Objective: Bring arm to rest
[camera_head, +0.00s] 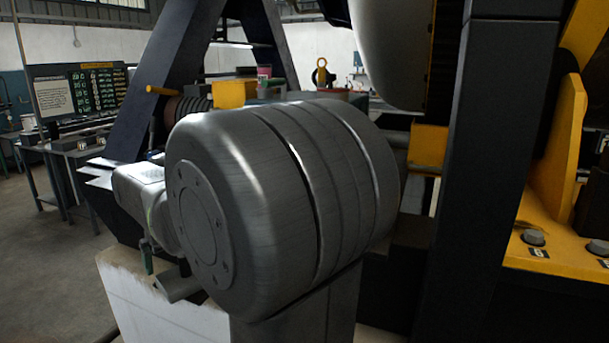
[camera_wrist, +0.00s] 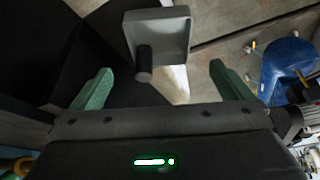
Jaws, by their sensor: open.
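My gripper (camera_wrist: 160,69) shows in the wrist view with its two green fingers spread wide apart. Nothing is held between them. Beyond the fingers is a grey, tray-like bracket (camera_wrist: 172,30) with a dark round peg (camera_wrist: 144,62) in front of it. I cannot tell how far they are from the fingertips, and I see no contact. I cannot make out my gripper in the head view.
In the head view a large grey metal drum (camera_head: 290,190) fills the middle. A dark post (camera_head: 490,150) and yellow machine frame (camera_head: 560,240) stand right. A workbench (camera_head: 62,152) with a display board (camera_head: 85,90) is left. A blue object (camera_wrist: 285,68) shows in the wrist view.

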